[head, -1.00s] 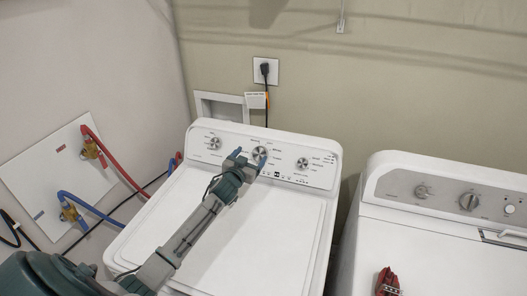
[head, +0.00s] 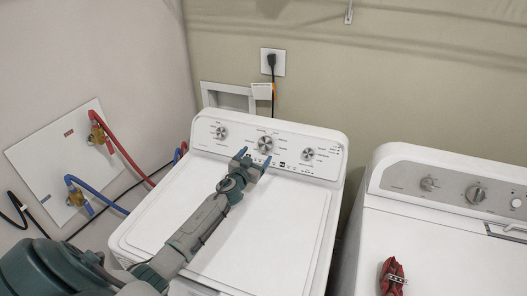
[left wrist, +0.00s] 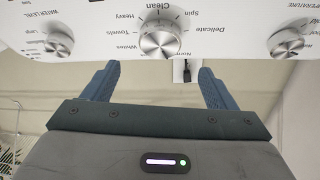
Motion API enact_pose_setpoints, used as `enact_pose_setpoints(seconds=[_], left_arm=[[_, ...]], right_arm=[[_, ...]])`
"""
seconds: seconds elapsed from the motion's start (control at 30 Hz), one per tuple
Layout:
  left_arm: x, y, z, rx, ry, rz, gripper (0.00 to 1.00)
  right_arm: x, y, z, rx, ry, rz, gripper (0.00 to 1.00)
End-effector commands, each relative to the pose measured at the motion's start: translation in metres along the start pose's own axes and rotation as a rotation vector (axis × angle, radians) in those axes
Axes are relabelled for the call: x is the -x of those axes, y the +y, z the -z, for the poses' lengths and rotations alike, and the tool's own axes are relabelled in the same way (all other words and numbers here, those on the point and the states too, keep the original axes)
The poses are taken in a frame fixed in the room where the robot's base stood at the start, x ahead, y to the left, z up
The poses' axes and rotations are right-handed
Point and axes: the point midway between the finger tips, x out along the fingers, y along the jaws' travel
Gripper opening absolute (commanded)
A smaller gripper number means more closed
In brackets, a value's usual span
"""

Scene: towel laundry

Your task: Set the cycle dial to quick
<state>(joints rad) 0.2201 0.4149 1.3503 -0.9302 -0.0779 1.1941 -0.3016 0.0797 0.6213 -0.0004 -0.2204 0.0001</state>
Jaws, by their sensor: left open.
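The cycle dial (head: 265,144) is the round silver knob in the middle of the white washer's control panel (head: 243,137). In the left wrist view the dial (left wrist: 160,40) shows large, with Whites, Towels, Heavy, Clean, Spin, Delicate and Normal around it. I cannot read a Quick label. My left gripper (head: 254,157) is open and empty, just below and in front of the dial. In the left wrist view its blue fingers (left wrist: 157,76) stand apart on either side below the dial, not touching it. My right gripper is out of view.
A water level dial (left wrist: 58,43) and a temperature dial (left wrist: 285,42) flank the cycle dial. A second white machine (head: 430,235) stands at the right, with a red object (head: 392,278) on it. Red and blue hoses (head: 125,152) run from the wall valves at left.

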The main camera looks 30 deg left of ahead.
Motion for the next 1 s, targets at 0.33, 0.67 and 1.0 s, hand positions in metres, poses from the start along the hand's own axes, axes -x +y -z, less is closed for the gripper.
enact_pose_setpoints(seconds=[0.33,0.67,1.0], left_arm=[[-0.057,0.001,-0.005,0.002,0.001,0.001,0.79],[-0.075,0.0,-0.003,0.0,0.0,0.001,0.79],[-0.075,0.0,-0.002,0.0,0.0,0.001,0.56]], right_arm=[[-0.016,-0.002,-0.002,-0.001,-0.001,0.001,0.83],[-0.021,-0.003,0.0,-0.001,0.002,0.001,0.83],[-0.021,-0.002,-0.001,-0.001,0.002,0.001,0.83]])
